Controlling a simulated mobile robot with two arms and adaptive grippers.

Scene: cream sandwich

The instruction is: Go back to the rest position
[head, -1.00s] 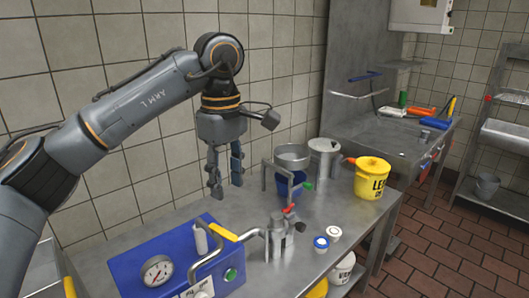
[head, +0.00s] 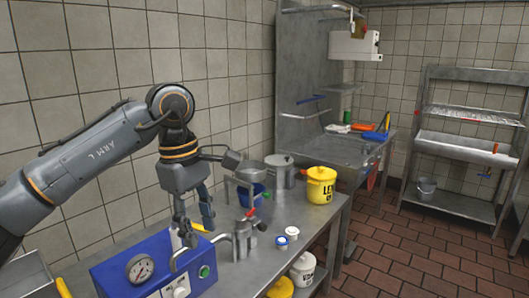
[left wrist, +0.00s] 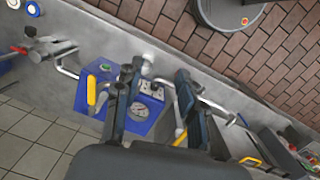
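My left gripper (head: 193,228) hangs down over the steel worktable, in front of the tiled wall. Its two fingers are apart with nothing held between them. In the head view the fingers overlap the back edge of the blue machine (head: 118,272); I cannot tell the exact gap. The left wrist view shows the open fingers (left wrist: 158,98) from behind, with the blue machine (left wrist: 125,118) and its gauge below. My right gripper is in neither view.
On the steel table (head: 310,222) stand a metal device (head: 241,240), small jars, a metal pot, a blue container (head: 246,193) and a yellow lidded bucket (head: 321,188). A sink counter and a shelf rack (head: 455,150) are farther right. Brick floor (head: 400,255) lies open between.

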